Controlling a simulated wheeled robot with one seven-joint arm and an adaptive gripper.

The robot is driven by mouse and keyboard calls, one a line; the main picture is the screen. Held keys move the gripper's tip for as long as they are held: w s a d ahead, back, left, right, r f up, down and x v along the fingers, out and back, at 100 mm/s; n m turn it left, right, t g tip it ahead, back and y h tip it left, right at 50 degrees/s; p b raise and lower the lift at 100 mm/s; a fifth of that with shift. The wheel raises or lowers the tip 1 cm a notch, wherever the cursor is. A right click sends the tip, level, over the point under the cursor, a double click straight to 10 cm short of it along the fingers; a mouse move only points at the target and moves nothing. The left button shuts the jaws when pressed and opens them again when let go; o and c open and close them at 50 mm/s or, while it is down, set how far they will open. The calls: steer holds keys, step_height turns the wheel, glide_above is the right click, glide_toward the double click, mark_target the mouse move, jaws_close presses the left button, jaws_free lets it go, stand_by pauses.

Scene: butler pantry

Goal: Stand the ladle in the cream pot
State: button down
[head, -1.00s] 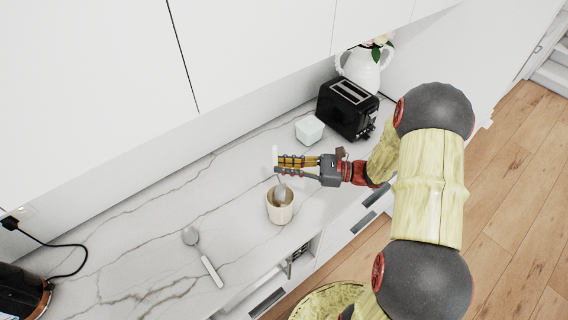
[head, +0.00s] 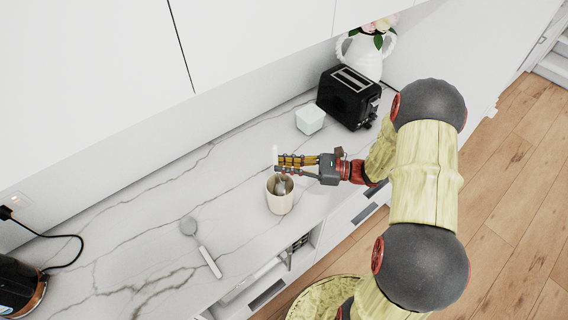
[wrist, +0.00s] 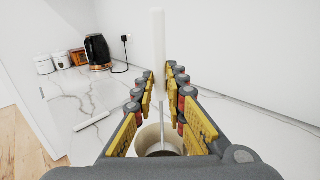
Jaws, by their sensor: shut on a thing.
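My gripper (head: 283,167) is shut on the upright handle of a ladle (wrist: 158,45), which has a white grip and a thin grey shaft. The cream pot (head: 281,204) stands on the marble counter just below my fingers. In the head view the ladle's grey bowl (head: 281,187) shows within the pot's mouth. Whether it touches the bottom cannot be told. In the wrist view the shaft runs down between my fingers (wrist: 160,103) into the pot (wrist: 143,140), whose lower part is hidden by my gripper.
Another grey utensil with a white handle (head: 208,258) lies on the counter (head: 150,220) to the left. A small white box (head: 310,120), a black toaster (head: 348,97) and a white vase (head: 364,56) stand behind. A black kettle (head: 20,292) is at far left.

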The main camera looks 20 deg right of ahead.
steer(key=c, duration=1.7)
jaws_free()
steer(key=shift+c, duration=0.2)
steer(key=v, duration=1.2)
steer(key=shift+f, duration=0.15)
